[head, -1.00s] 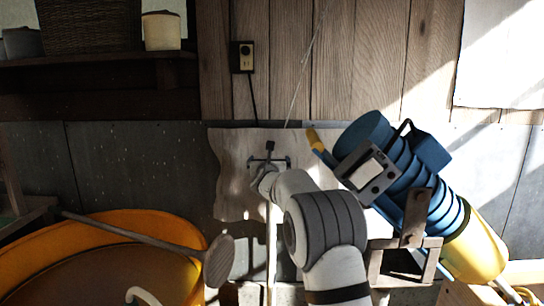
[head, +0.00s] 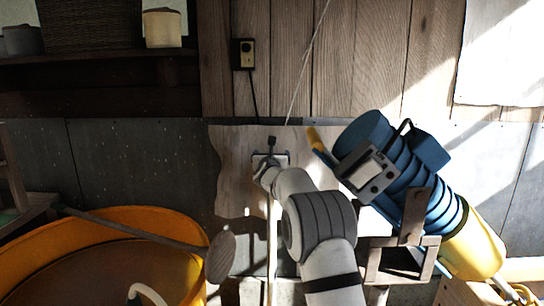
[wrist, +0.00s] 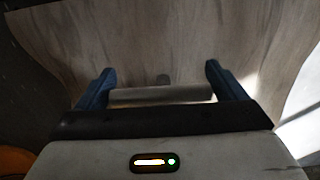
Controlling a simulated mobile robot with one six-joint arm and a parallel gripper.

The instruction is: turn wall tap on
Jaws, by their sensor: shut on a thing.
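The wall tap (head: 271,142) is on the pale wooden board, and its small dark top shows just above my gripper (head: 270,160) in the head view. The rest of it is mostly hidden behind my gripper and wrist. In the wrist view, the blue fingers of my gripper (wrist: 160,84) stand wide apart, shut on the ends of a grey bar, which looks like the tap handle (wrist: 160,96). A small grey stub shows behind the bar's middle. A pale vertical pipe (head: 272,250) runs down below the tap.
A blue and yellow machine (head: 400,175) stands close on the right. An orange tub (head: 160,217) with a long-handled paddle (head: 221,257) is at lower left. A socket (head: 243,55) with a cord is above the board (head: 232,175). A shelf is at upper left.

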